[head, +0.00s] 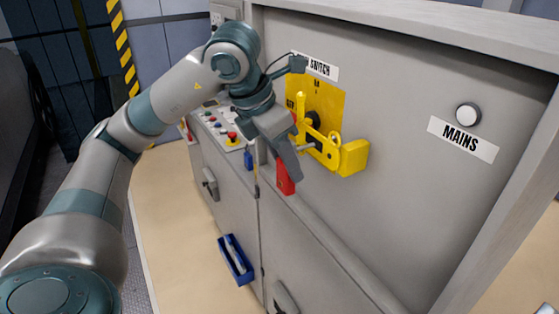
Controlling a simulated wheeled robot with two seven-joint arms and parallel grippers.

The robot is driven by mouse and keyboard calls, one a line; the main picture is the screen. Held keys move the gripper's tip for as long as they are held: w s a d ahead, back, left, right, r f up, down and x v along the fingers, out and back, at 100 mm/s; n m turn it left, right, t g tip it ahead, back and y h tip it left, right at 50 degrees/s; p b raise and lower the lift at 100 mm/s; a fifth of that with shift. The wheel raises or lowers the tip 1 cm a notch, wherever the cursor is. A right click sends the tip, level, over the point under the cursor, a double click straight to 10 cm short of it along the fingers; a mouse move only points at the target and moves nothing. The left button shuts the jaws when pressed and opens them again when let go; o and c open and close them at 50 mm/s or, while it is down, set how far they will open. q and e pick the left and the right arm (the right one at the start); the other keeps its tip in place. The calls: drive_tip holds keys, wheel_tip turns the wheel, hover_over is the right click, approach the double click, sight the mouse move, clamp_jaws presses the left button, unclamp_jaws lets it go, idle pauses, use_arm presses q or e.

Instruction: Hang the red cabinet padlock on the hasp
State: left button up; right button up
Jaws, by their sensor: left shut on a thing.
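The red padlock (285,178) is in my left gripper (287,158), which is shut on it in front of the cabinet. The gripper's fingers cover the middle of the padlock, and red shows below them. A short grey bar, perhaps its shackle, points right toward the yellow hasp (328,150) on the switch plate. I cannot tell whether the bar touches the hasp or passes through it. A yellow block (354,157) sits at the hasp's right end. My right gripper is not in view.
The grey cabinet (420,190) carries a yellow switch plate (330,100), a white lamp (467,115) and a MAINS label (462,139). A control panel (222,124) with a red button lies left, behind my arm. A blue bin (236,262) hangs low on the front.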

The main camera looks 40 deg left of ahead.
use_arm(q)
drive_tip(key=shift+w+d+f+b, duration=0.15)
drive_tip(key=shift+w+d+f, duration=0.1)
drive_tip(key=shift+w, duration=0.35)
drive_tip(key=shift+w+d+f+b, duration=0.15)
drive_tip(key=shift+w+d+f, duration=0.1)
drive_tip(key=shift+w, duration=0.35)
drive_tip(key=shift+w+d+f+b, duration=0.15)
drive_tip(key=shift+w+d+f, duration=0.1)
drive_tip(key=shift+w, duration=0.35)
drive_tip(key=o, duration=1.3)
drive_tip(key=shift+r, duration=0.2)
drive_tip(key=shift+s+a+r+b, duration=0.1)
drive_tip(key=shift+s+r+b, duration=0.15)
drive_tip(key=shift+r, duration=0.2)
drive_tip(key=b, duration=0.2)
approach(297, 150)
drive_tip(key=shift+v, duration=1.6)
drive_tip(key=shift+w+a, duration=0.1)
drive_tip(key=shift+a, duration=0.05)
